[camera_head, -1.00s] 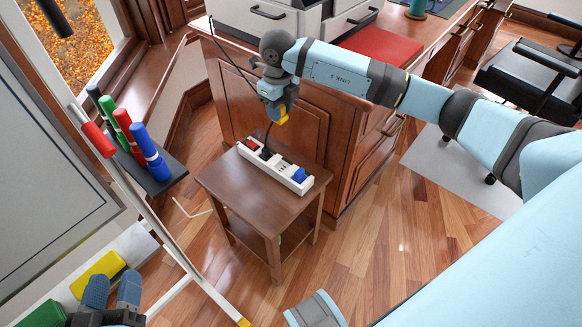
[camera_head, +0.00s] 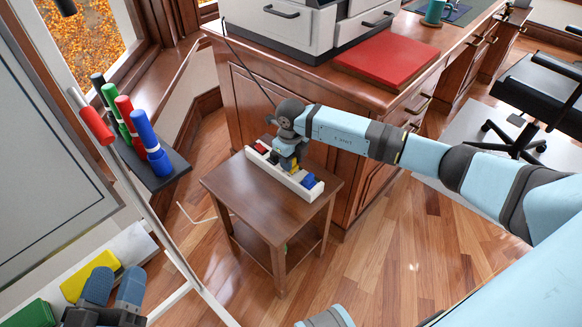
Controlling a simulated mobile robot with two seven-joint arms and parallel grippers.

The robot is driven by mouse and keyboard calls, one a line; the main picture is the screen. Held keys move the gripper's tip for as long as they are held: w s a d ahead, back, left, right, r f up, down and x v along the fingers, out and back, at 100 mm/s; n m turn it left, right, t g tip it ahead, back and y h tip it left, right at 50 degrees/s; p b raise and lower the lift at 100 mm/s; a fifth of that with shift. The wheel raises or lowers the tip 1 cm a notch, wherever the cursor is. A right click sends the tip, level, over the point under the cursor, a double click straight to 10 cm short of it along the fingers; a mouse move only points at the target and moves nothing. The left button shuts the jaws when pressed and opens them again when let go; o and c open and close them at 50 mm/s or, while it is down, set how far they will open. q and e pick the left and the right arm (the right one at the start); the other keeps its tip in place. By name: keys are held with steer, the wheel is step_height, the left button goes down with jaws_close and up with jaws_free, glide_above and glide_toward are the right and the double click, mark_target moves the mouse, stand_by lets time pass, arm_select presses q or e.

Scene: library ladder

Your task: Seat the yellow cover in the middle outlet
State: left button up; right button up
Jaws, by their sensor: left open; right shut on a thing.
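The white power strip (camera_head: 318,193) lies on a small brown side table (camera_head: 232,189). A red cover (camera_head: 262,148) sits at its far left end and a blue cover (camera_head: 309,181) near its right end. My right gripper (camera_head: 289,163) points down over the middle of the strip and is shut on the yellow cover (camera_head: 291,170). The yellow cover is low at the strip, between the red and blue covers. I cannot tell whether it touches the outlet, as the gripper hides much of it. My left gripper (camera_head: 114,286) is open and empty at the bottom left.
A wooden desk (camera_head: 270,95) stands behind the side table, with a red pad (camera_head: 386,62) on top. A whiteboard tray (camera_head: 162,172) with several markers is at the left. A yellow eraser (camera_head: 90,277) lies near my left gripper. A cord rises behind the strip.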

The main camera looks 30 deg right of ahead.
arm_select(q)
steer(key=shift+f, duration=0.45)
arm_select(e)
steer(key=shift+f, duration=0.9)
arm_select(q)
steer(key=shift+f, duration=0.1)
arm_select(e)
steer(key=shift+f, duration=0.15)
steer(key=o, duration=0.9)
steer(key=shift+f, duration=0.1)
steer(key=shift+r, duration=0.55)
step_height(320, 180, up, 11)
steer(key=p, duration=0.4)
steer(key=shift+f, duration=0.2)
arm_select(q)
steer(key=shift+t, duration=0.6)
steer(key=r, duration=0.4)
steer(key=shift+s+a+r, duration=0.1)
steer(key=shift+a+r, duration=0.2)
steer(key=shift+a, duration=0.05)
arm_select(e)
steer(key=shift+r, duration=0.4)
arm_select(q)
steer(key=shift+n, duration=0.3)
